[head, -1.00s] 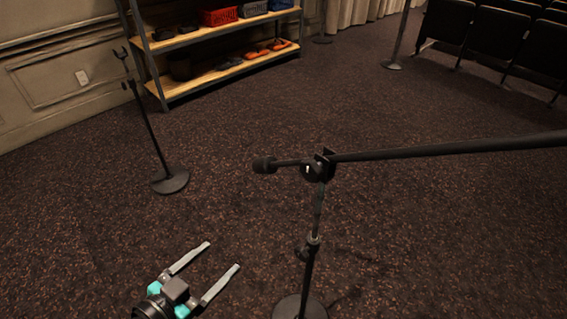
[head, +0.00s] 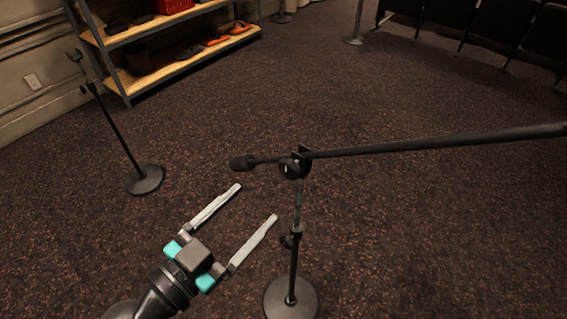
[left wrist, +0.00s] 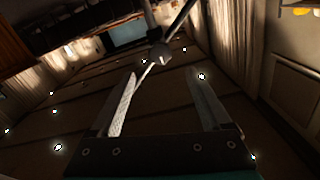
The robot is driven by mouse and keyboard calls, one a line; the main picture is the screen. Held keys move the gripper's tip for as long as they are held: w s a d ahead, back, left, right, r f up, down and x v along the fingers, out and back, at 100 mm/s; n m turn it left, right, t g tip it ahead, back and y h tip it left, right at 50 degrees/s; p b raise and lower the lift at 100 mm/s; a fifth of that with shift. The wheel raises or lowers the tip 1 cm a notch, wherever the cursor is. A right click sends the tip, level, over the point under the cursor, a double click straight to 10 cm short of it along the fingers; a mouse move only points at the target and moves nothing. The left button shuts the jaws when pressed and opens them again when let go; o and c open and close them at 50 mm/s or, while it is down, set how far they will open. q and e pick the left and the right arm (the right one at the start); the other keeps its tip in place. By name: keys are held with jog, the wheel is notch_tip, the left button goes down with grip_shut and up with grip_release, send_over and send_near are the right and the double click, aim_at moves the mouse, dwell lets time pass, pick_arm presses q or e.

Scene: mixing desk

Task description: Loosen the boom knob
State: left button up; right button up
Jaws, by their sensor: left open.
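The boom stand has a dark upright pole (head: 297,215) and a long dark boom (head: 430,146) running off to the right. The boom knob (head: 289,169), small and dark with a pale mark, sits at the clamp where boom and pole meet. A dark cylinder (head: 242,162) caps the boom's left end. My left gripper (head: 256,202) is open and empty, its fingers pointing up and right, left of the pole and below the boom in the picture. In the left wrist view, a greyish rounded part of the stand (left wrist: 160,54) appears beyond the open fingers (left wrist: 163,80); which part is unclear.
A lower knob (head: 288,241) is on the pole above its round base (head: 291,299). Another stand (head: 145,180) stands at left. A shelf (head: 165,60) is at the back left, and dark chairs (head: 470,28) are at the back right.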

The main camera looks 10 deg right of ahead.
aim_at(286, 172)
pick_arm(q)
jog(key=p+x, duration=0.2)
jog(key=x, duration=0.6)
jog(key=shift+w+d+p, duration=0.2)
jog(key=shift+p, duration=0.15)
jog(key=shift+w+d, duration=0.4)
jog(key=shift+d, duration=0.1)
grip_shut()
